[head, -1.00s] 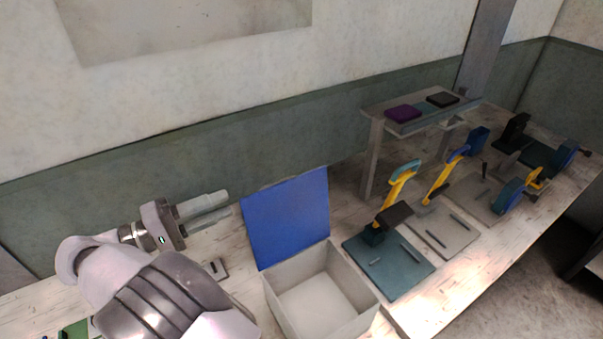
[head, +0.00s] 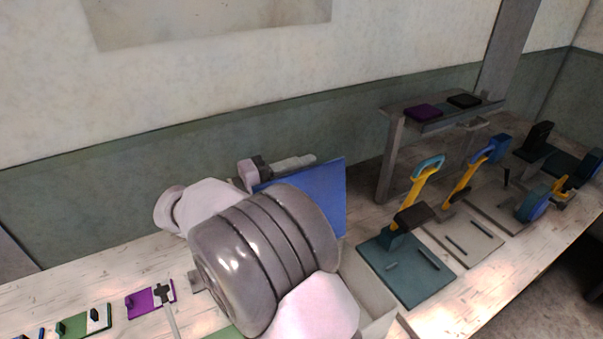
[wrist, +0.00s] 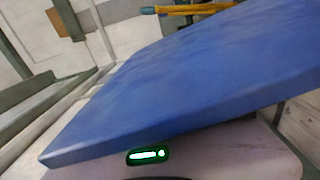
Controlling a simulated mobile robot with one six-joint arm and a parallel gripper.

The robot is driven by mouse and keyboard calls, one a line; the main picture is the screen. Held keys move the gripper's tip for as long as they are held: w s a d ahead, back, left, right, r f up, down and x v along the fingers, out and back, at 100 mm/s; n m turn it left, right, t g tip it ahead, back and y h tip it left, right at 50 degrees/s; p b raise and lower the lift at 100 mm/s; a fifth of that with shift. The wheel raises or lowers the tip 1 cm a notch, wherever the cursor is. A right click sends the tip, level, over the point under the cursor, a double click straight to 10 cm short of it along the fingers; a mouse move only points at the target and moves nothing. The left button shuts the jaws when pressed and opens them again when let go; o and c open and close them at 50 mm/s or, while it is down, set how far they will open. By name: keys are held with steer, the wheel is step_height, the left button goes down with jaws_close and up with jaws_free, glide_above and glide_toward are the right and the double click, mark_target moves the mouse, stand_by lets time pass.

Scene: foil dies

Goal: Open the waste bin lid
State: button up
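The waste bin (head: 368,285) is a pale open-topped box on the bench, mostly hidden behind my arm. Its blue lid (head: 325,195) stands raised, tilted up at the side towards the wall. My gripper (head: 300,162) is at the lid's upper left edge, on its wall side, and its fingers point right. The lid hides part of it. In the wrist view the blue lid (wrist: 190,85) crosses the picture very close to my gripper's body. I cannot tell whether they touch, nor how far the fingers are apart.
Right of the bin, a teal plate (head: 410,270) carries a yellow-handled press, with more presses beyond it. A small raised shelf (head: 445,118) stands behind them. Purple (head: 140,302) and green (head: 75,327) plates lie at the bench's left front.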

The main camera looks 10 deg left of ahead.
jaws_close()
steer(key=shift+s+f, duration=0.1)
steer(key=shift+f, duration=0.05)
stand_by(1.2)
